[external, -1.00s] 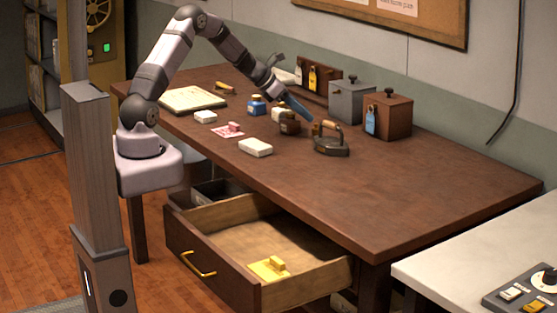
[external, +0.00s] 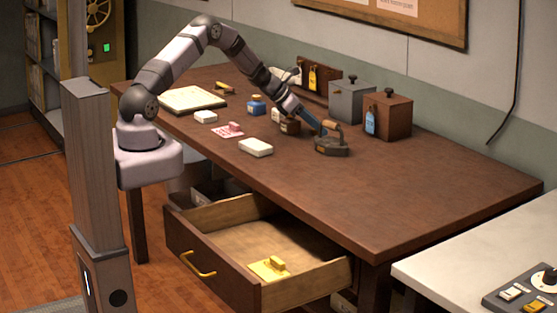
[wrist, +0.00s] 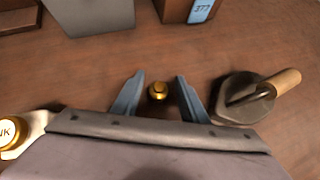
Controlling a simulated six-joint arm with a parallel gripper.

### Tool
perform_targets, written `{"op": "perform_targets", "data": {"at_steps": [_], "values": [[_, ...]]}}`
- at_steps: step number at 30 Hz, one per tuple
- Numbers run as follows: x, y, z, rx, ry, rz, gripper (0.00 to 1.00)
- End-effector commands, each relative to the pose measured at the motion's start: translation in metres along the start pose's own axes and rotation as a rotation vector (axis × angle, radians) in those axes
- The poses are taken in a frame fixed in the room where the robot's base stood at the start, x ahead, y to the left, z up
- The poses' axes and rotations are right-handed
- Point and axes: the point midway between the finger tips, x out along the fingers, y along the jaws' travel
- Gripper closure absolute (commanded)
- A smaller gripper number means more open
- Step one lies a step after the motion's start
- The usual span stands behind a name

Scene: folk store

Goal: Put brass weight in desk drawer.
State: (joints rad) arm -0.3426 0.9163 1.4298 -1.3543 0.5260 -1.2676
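The brass weight (wrist: 158,91) shows in the wrist view as a small gold knob on the desk top. My gripper (wrist: 158,88) is open, with its two blue fingers apart on either side of the weight and a gap at each side. In the external view my gripper (external: 317,127) is low over the desk, just left of the iron, and I cannot make out the weight there. The desk drawer (external: 238,241) is pulled open below the desk's front edge, with a yellow item (external: 268,268) lying inside.
A dark iron (wrist: 240,98) with a wooden handle stands close to my right finger. An ink bottle (wrist: 8,132) is at the left. Grey box (external: 351,102) and brown box (external: 388,118) stand behind. A white block (external: 256,147) lies nearer the front edge. The desk's right half is clear.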

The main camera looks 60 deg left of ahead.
Motion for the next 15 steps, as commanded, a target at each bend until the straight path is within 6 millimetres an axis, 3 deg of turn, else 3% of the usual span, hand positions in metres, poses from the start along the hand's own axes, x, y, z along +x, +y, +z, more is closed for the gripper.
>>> {"op": "perform_targets", "data": {"at_steps": [7,12,15], "values": [[0.0011,0.0002,0.0004,0.001,-0.001,0.001,0.6],[0.001,0.0002,0.0002,0.001,-0.001,0.0,0.99],[0.0007,0.0004,0.0007,0.001,-0.001,0.001,1.0]]}}
